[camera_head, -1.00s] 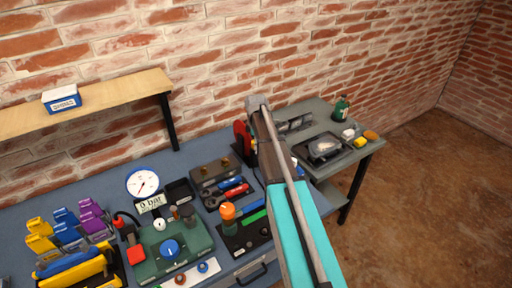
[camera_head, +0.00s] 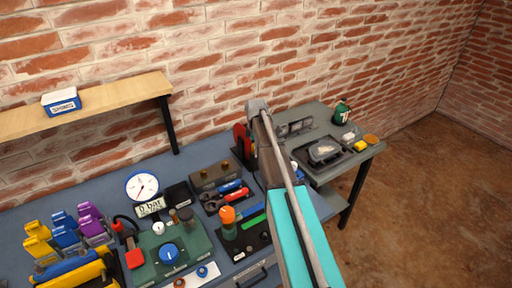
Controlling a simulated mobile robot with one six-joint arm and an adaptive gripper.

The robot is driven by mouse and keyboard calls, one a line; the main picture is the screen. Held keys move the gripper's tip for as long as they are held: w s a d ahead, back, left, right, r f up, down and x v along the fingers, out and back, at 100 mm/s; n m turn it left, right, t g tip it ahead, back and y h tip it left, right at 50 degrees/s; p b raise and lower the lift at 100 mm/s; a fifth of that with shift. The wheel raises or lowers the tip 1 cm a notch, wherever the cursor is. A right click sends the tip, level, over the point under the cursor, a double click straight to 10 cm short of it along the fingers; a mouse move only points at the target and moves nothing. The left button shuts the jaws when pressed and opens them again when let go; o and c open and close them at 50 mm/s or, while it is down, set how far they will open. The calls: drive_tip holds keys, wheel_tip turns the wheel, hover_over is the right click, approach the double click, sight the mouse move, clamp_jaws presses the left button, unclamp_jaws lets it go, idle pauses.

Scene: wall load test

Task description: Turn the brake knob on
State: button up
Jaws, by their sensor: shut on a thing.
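My arm crosses the picture from the bottom right up to the middle. My gripper is not visible; the arm hides what lies behind it. I cannot tell for sure which part is the brake knob. A blue knob (camera_head: 169,253) sits on a green box (camera_head: 190,262) at the front of the blue bench. An orange-topped knob or handle (camera_head: 227,214) stands on a dark base to its right. A red round part (camera_head: 241,138) on a dark stand shows just left of my arm, partly hidden by it.
A round white gauge (camera_head: 142,187) and small display (camera_head: 150,208) stand behind the green box. Yellow, blue and purple holders (camera_head: 66,230) stand at left. A grey side table (camera_head: 345,133) carries a tray and a green bottle (camera_head: 342,112). A wooden shelf (camera_head: 110,97) holds a box.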

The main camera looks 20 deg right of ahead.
drive_tip(key=shift+m, duration=1.6)
drive_tip(key=o, duration=1.1)
drive_tip(key=shift+o, duration=0.2)
drive_tip(key=shift+n, duration=0.4)
